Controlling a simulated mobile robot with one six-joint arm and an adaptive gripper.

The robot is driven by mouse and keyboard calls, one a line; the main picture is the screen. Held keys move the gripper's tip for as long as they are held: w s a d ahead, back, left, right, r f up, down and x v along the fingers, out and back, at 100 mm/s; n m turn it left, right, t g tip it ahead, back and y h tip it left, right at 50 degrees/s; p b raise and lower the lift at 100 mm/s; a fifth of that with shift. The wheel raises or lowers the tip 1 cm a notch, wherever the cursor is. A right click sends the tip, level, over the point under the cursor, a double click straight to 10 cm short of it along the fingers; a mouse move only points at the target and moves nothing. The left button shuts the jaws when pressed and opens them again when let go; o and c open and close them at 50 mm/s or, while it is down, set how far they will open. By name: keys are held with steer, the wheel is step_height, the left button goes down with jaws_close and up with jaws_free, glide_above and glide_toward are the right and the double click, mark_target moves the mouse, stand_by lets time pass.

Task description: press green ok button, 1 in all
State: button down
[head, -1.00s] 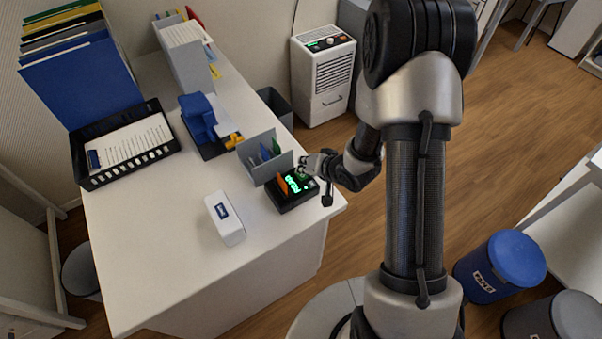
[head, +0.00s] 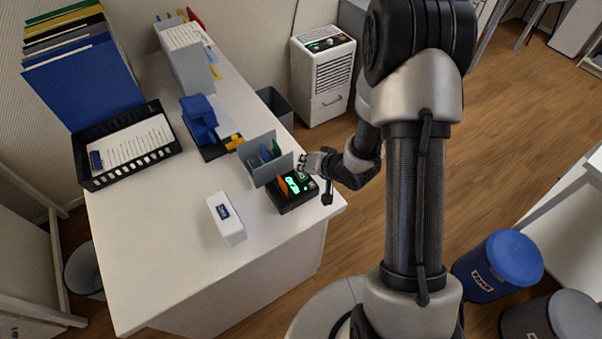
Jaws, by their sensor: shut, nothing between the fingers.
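A small black device (head: 297,201) with a lit green display (head: 292,186) and an orange part (head: 282,185) sits near the right edge of the white desk. A small green spot (head: 303,175), which looks like the green button, shows at its far right side by my fingertips. My gripper (head: 303,165) is shut and empty. It reaches in from the right over the device's far right corner. I cannot tell whether the fingertips touch the button.
A grey organizer (head: 260,163) with pens stands directly behind the device. A white box (head: 226,219) lies to its left. A blue hole punch or stapler-like item (head: 199,121) and a black tray (head: 82,165) are farther left. The front of the desk (head: 165,260) is clear.

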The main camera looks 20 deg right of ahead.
mark_target(304, 174)
step_height(304, 174, up, 5)
steer(key=p, duration=0.4)
steer(key=shift+p, duration=0.4)
stand_by(0.4)
